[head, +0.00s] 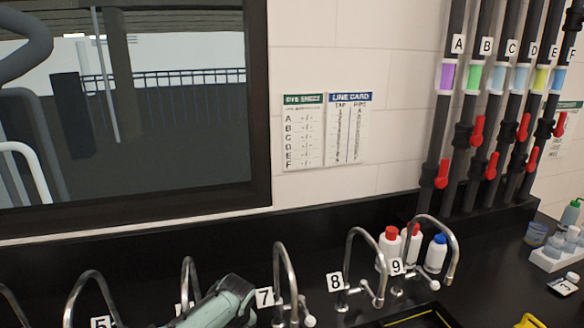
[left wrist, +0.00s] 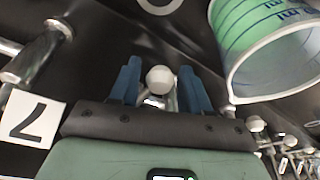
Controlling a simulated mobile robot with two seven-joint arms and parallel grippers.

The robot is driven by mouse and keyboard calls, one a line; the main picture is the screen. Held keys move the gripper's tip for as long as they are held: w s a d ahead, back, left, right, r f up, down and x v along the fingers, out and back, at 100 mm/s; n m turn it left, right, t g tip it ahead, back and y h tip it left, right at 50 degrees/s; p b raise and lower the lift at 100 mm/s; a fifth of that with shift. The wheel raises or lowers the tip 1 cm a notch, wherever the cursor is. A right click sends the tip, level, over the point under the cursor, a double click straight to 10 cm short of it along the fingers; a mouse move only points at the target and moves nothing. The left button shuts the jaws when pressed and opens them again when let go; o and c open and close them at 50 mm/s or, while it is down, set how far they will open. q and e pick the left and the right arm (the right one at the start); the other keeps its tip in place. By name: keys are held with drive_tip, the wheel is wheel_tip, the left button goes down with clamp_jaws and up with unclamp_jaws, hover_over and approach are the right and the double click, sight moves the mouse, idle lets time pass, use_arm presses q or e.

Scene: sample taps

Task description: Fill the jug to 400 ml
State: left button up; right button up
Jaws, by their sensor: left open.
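My left gripper (left wrist: 160,67) is open. Its two blue fingers stand on either side of a round white tap knob (left wrist: 159,79); I cannot tell whether they touch it. A white plate reading 7 (left wrist: 30,119) shows upside down at the left. The jug (left wrist: 262,35), with a white rim, green wall and scale marks in ml, is at the upper right of the left wrist view, partly cut off. Its fill level cannot be read. In the head view my left arm (head: 222,302) is beside tap 7 (head: 281,270). The jug and my right gripper are not seen there.
Taps 8 (head: 352,262) and 9 (head: 411,243) stand to the right. Behind them are bottles with red and blue caps (head: 436,253). Labelled pipes (head: 447,107) with red valve levers rise at the right. Two wall cards (head: 349,128) hang above, their entries unreadable.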

use_arm(q)
drive_tip(key=w+d+p, duration=0.2)
drive_tip(key=d, duration=0.1)
drive_tip(key=shift+w+d+r, duration=0.15)
drive_tip(key=shift+w+d, duration=0.1)
drive_tip(key=shift+f, duration=0.2)
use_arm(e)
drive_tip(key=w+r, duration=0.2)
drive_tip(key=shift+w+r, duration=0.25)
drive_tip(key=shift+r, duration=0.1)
use_arm(q)
drive_tip(key=shift+s, duration=0.2)
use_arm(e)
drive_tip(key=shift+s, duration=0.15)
use_arm(q)
drive_tip(key=shift+w, duration=0.1)
idle(2.8)
